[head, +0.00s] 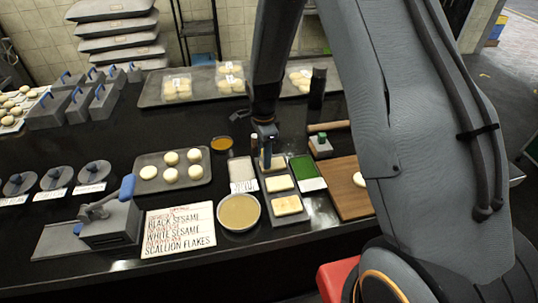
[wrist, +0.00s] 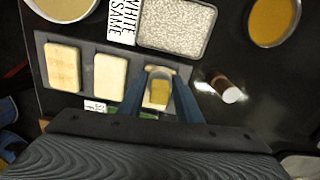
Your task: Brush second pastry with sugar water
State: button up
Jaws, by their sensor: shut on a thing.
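The grey tray (head: 268,196) holds a row of three pale rectangular pastries: the near one (head: 287,205), the middle one (head: 279,183) and the far one (head: 272,163). In the wrist view the near pastry (wrist: 62,67) and middle pastry (wrist: 110,75) lie uncovered. My gripper (head: 266,133) is over the far end of the tray, with its blue fingers (wrist: 160,82) around what looks like a brush (wrist: 160,92) with yellowish bristles. The brush partly covers the far pastry (wrist: 158,101); I cannot tell whether they touch. A bowl of pale liquid (head: 238,212) stands left of the tray.
A white sesame tray (wrist: 178,27) and a bowl of orange liquid (wrist: 275,20) stand beside the pastry tray. A green flake tray (head: 307,170) and wooden board (head: 344,188) are on its right. A baking sheet of round buns (head: 173,170) lies to the left.

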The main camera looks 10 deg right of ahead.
aim_at(273, 163)
jog(key=shift+a, duration=0.2)
jog(key=shift+d, duration=0.1)
jog(key=shift+s+d+f+p, duration=0.1)
jog(key=shift+d+p, duration=0.25)
jog(key=shift+d, duration=2.7)
jog(key=shift+a, duration=3.15)
jog(key=shift+d, duration=0.2)
jog(key=shift+d+f+p, duration=0.1)
jog(key=shift+d+p, duration=0.2)
jog(key=shift+d, duration=1.1)
jog(key=shift+d, duration=0.1)
